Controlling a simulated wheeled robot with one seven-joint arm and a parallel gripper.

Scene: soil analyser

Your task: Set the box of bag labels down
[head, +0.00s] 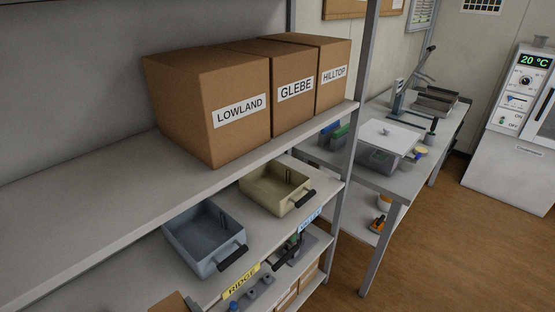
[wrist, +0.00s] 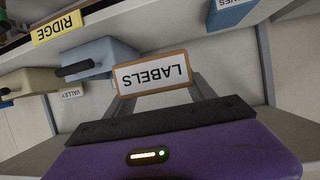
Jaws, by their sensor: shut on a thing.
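The box of bag labels is a small brown box (wrist: 121,83) with a white front reading LABELS, upside down in the wrist view. My gripper (wrist: 160,90) has a purple body and grey fingers and is shut on this box. The box appears in front of the shelving, close to a blue-grey bin (wrist: 103,54). Whether its underside touches anything cannot be told.
In the head view the upper shelf (head: 75,215) is bare left of the LOWLAND (head: 215,110), GLEBE (head: 293,90) and HILLTOP (head: 333,75) boxes. Below are a blue-grey bin (head: 205,240) and a tan bin (head: 275,190). A RIDGE tag (head: 242,284) marks the shelf edge.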

